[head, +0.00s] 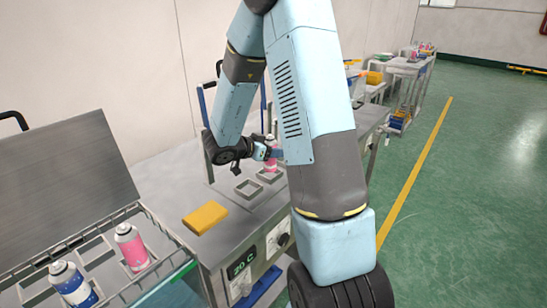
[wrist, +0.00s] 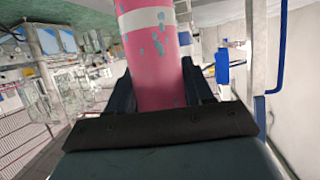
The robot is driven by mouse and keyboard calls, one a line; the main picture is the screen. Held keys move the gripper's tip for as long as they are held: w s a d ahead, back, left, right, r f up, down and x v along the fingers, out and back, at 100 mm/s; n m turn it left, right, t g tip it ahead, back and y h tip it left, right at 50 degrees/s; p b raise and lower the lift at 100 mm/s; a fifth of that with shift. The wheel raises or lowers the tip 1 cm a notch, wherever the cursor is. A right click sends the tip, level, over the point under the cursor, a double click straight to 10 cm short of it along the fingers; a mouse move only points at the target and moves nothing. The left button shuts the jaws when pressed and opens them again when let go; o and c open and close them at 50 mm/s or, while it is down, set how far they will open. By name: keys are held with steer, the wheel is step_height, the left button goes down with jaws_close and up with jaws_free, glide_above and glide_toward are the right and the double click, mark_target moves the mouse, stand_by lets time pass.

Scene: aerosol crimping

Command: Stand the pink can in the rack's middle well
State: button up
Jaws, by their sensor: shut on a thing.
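My gripper (head: 264,152) is shut on a pink can (wrist: 158,60) with a white band and grey-blue patches. In the head view the held can (head: 271,160) looks roughly upright above or near the square frames on the bench; I cannot tell whether its base touches anything. Two open square frames, one nearer (head: 248,189) and one farther (head: 268,176), look empty. A second pink can (head: 131,247) and a blue-and-white can (head: 75,287) stand in a divided wire-sided crate (head: 170,232) at lower left. My arm hides part of the bench.
A yellow block (head: 205,217) lies on the metal bench (head: 225,246), between the crate and the frames. A bench panel shows a green display (head: 241,264). A grey lid or panel (head: 70,180) stands behind the crate. Carts (head: 405,70) stand farther back; the green floor at right is open.

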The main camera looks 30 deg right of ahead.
steer(key=shift+f, duration=1.35)
steer(key=shift+f, duration=0.1)
steer(key=o, duration=1.1)
steer(key=shift+a, duration=0.15)
steer(key=v, duration=1.2)
